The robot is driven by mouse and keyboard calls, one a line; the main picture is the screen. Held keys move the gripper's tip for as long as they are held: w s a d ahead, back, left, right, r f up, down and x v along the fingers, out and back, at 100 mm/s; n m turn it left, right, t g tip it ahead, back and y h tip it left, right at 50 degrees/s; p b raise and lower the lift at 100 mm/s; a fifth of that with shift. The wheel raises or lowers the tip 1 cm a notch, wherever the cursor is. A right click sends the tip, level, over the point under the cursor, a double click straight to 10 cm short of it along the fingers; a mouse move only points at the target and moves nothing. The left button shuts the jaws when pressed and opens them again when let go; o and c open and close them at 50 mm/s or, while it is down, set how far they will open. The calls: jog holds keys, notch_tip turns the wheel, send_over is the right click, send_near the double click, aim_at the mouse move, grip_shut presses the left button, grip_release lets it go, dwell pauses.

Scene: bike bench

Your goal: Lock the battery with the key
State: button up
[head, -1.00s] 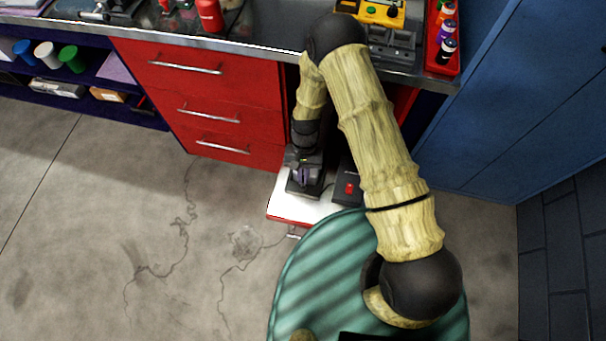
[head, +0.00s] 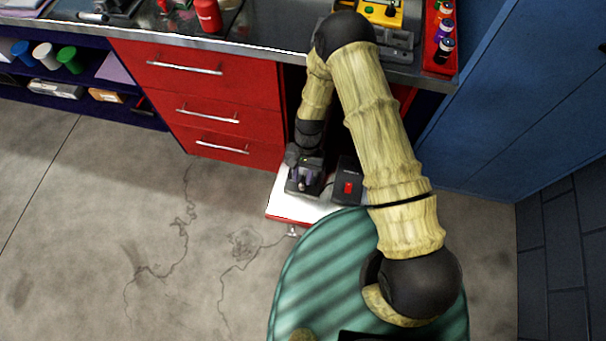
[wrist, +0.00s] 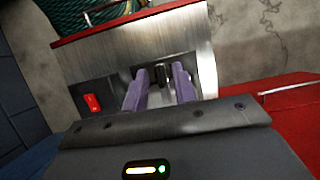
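My gripper (wrist: 160,84) has two purple fingers, set apart and pointing down over the open drawer; it also shows in the head view (head: 304,178). A small black upright piece, perhaps the key (wrist: 163,74), stands between the fingertips, with gaps beside it. It rises from a dark unit, perhaps the battery in its holder (wrist: 205,77), which the fingers partly cover. Whether the piece is turned cannot be told. A black box with a red switch (head: 348,187) sits to the right of the gripper; it also shows in the wrist view (wrist: 92,102).
The pulled-out drawer (head: 287,207) has a pale floor and red front. Red closed drawers (head: 215,85) stand to the left, under the workbench (head: 270,35) with its tools. A blue cabinet (head: 520,100) is at the right. A green striped round surface (head: 320,265) is in front.

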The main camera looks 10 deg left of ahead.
jog(key=v, duration=1.2)
dwell(0.5)
jog(key=w+d+r+t+p, duration=0.1)
jog(key=d+r+t+p, duration=0.15)
jog(key=d+r, duration=0.45)
jog(key=w+d+r+t+p, duration=0.1)
jog(key=d+r+p, duration=0.2)
jog(key=r, duration=0.9)
jog(key=s+d+r+t+p, duration=0.1)
jog(key=s+d+r+p, duration=0.2)
jog(key=d+r, duration=0.3)
jog(key=s+d+r+n+t+p, duration=0.1)
jog(key=s+d+r, duration=0.4)
jog(key=r, duration=0.5)
jog(key=shift+s+d+t+p, duration=0.25)
jog(key=shift+d+t+p, duration=0.2)
jog(key=shift+t+p, duration=0.45)
